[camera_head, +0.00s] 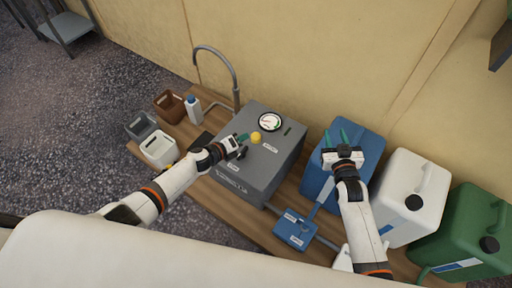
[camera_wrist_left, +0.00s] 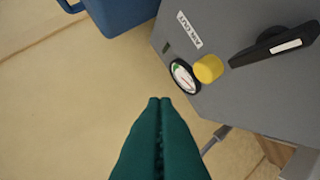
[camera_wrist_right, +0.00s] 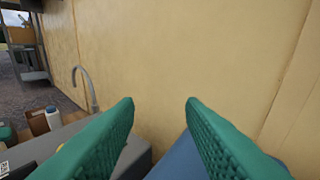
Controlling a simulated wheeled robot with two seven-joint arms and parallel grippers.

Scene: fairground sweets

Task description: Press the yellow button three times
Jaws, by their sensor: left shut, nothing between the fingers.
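The yellow button (camera_head: 255,137) is a round knob on top of the grey box (camera_head: 262,178). In the left wrist view the yellow button (camera_wrist_left: 208,69) stands out from the panel between a round gauge (camera_wrist_left: 184,77) and a black lever (camera_wrist_left: 275,45). My left gripper (camera_head: 243,138) is shut and empty, with its green fingertips just left of the button in the head view; the left wrist view shows the fingertips (camera_wrist_left: 160,100) apart from it. My right gripper (camera_head: 343,137) is open and empty above the blue container; its spread fingers (camera_wrist_right: 160,102) show in the right wrist view.
A blue container (camera_head: 318,183), a white one (camera_head: 410,190) and a green one (camera_head: 468,225) stand right of the box. A curved grey tap (camera_head: 236,72), small bins (camera_head: 160,150) and a bottle (camera_head: 193,108) stand left. A wall rises behind.

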